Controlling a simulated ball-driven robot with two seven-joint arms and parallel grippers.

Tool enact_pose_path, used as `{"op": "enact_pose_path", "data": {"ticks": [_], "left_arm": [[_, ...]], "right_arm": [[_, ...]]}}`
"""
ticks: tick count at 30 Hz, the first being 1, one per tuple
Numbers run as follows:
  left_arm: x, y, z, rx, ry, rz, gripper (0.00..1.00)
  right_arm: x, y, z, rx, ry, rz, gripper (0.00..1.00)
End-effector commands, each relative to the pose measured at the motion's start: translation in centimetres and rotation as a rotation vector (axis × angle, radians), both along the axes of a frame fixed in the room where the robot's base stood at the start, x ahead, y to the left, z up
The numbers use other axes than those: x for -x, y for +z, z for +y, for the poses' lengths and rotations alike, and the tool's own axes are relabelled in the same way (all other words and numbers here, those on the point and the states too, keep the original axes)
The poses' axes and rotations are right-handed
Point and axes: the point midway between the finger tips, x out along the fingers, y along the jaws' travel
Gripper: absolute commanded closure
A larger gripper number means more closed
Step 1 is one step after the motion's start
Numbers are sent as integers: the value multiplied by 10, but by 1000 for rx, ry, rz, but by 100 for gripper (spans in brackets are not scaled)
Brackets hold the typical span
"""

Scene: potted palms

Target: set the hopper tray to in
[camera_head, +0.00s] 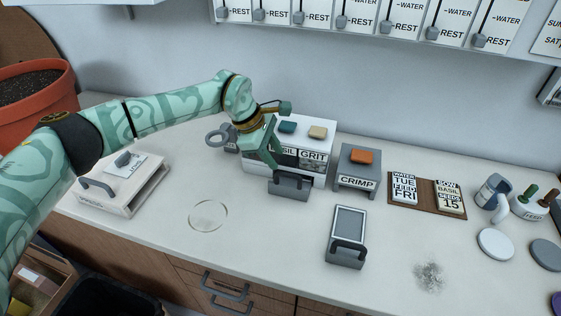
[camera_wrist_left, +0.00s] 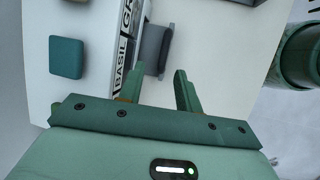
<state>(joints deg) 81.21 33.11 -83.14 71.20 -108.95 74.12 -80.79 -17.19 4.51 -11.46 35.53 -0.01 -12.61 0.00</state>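The hopper is a white box (camera_head: 262,169) with BASIL and GRIT labels and a teal and a beige button on top. Its grey tray (camera_head: 290,187) with a dark looped handle sticks out at the front, below the labels. My left gripper (camera_head: 276,163) is at the hopper's front, just above the tray, and hides part of the BASIL label. In the left wrist view the two fingers of my left gripper (camera_wrist_left: 157,76) are apart with nothing between the tips. The grey tray (camera_wrist_left: 153,48) lies just beyond them; contact cannot be told. My right gripper is not in view.
A grey CRIMP block (camera_head: 357,169) stands right of the hopper. A grey handled device (camera_head: 348,232) lies in front of it. A white box with a handle (camera_head: 121,184) stands at left, and a clear ring (camera_head: 208,216) lies on the counter. The counter's front middle is mostly free.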

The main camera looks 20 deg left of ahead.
Motion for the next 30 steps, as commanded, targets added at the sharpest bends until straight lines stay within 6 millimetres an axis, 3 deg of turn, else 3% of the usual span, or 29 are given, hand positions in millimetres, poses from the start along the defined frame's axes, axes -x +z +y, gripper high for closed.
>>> {"op": "enact_pose_path", "data": {"ticks": [1, 6, 12, 18, 30], "left_arm": [[2, 19, 6, -1, 1, -5, 66], [9, 59, 24, -1, 0, -5, 66], [15, 89, 37, 0, -1, -4, 66], [17, 98, 42, 0, -1, -1, 66], [17, 98, 41, 1, -1, 0, 66]], "right_arm": [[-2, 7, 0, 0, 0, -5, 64], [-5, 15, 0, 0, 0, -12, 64], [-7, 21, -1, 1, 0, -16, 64], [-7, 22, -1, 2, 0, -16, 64], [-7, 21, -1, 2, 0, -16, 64]]}}
